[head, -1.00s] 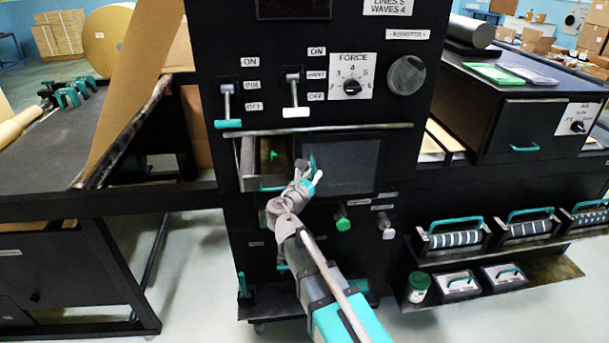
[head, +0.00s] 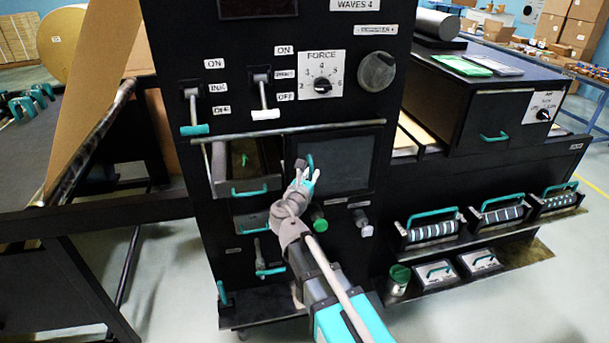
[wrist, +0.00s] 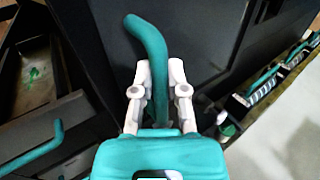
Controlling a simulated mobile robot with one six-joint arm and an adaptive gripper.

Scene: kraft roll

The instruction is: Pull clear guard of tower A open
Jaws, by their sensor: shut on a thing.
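The guard of tower A (head: 348,162) shows as a dark, smooth panel on the tower front, below a horizontal metal bar. It stands to the right of an open bay. Its upright teal handle (head: 310,160) is at the panel's left side; it also shows in the wrist view (wrist: 150,42), bent at the top. My gripper (head: 303,178) is shut on this handle, with a pale finger on each side of it in the wrist view (wrist: 160,88). The handle's lower part is hidden behind the gripper.
The open bay holds a tray (head: 247,178) with a green mark and a teal bar handle. Below are a green knob (head: 319,222) and a grey knob (head: 363,222). A shelf at right carries striped rollers (head: 433,231). Levers (head: 263,95) hang above the bay.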

